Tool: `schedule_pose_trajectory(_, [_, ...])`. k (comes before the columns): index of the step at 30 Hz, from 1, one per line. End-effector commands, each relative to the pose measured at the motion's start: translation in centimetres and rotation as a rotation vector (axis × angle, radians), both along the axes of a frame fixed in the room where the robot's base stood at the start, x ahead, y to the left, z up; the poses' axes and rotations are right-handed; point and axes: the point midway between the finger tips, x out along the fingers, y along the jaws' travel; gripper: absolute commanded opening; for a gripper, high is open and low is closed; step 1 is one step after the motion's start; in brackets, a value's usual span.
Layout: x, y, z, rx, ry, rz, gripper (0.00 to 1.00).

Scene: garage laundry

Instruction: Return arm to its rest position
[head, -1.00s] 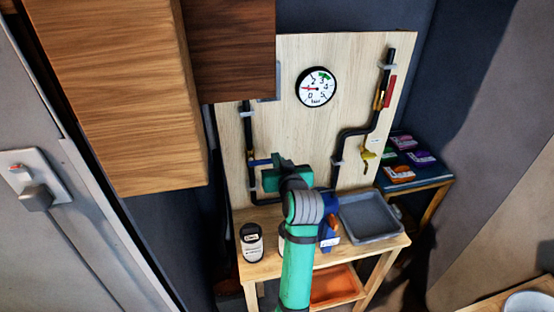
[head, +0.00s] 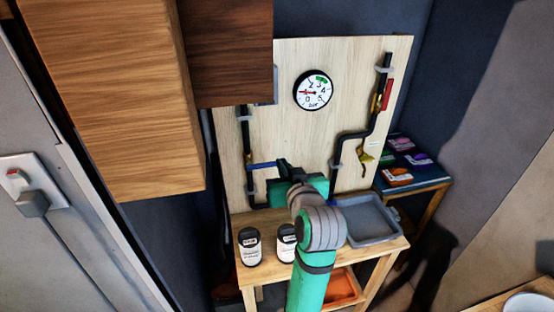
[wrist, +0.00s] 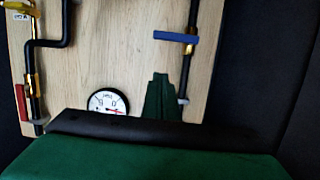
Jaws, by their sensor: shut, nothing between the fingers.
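My green arm reaches up from the bottom of the head view, in front of the bench. My gripper (head: 284,168) is in front of the lower part of the wooden panel (head: 300,130). In the wrist view, its green fingers (wrist: 163,97) are together with nothing between them. That view shows the panel upside down, with the round gauge (wrist: 108,103) beside the fingers and the blue-handled valve (wrist: 176,38) beyond them. The head view also shows the gauge (head: 313,90), with its red needle pointing left. My arm hides part of the bench top.
Two black-capped bottles (head: 249,246) (head: 286,243) stand on the bench left of my arm. A grey tray (head: 374,240) lies right of it. An orange bin (head: 343,288) sits below. Wooden cabinets (head: 120,90) hang upper left. A side table (head: 432,191) holds several coloured packs.

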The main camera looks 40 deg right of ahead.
Motion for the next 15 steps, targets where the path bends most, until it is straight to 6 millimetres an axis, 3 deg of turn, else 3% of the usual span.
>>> schedule_pose_trajectory(10, [-0.3, 0.3, -0.1, 0.001, 0.001, 0.001, 0.0])
schedule_pose_trajectory(15, [0.3, 1.7, -2.9, 0.01, 0.005, 0.009, 0.0])
